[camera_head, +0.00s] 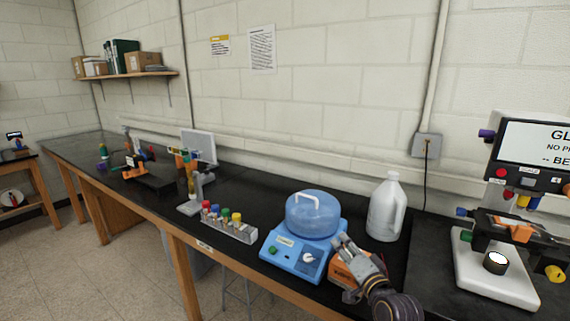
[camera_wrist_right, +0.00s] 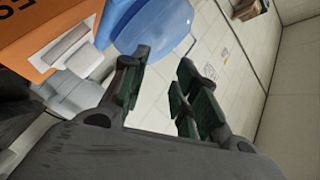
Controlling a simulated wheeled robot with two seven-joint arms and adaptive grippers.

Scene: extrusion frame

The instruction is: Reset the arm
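My right gripper (camera_head: 348,246) is at the front edge of the black bench, beside the blue centrifuge (camera_head: 290,254) with its clear blue dome lid (camera_head: 313,222). In the right wrist view my right gripper (camera_wrist_right: 160,66) has its two dark green-padded fingers apart, with only wall showing between them. An orange box (camera_head: 345,285) sits next to the gripper and is partly covered by it; it also shows large at the upper left of the right wrist view (camera_wrist_right: 48,32). Whether the gripper touches the box or the centrifuge I cannot tell. My left gripper is not in view.
A white jug (camera_head: 384,212) stands behind my right gripper. A rack (camera_head: 228,229) of colour-capped tubes is left of the centrifuge. A microscope-like device (camera_head: 497,265) with a screen stands at the right. A wooden shelf (camera_head: 140,75) is on the wall.

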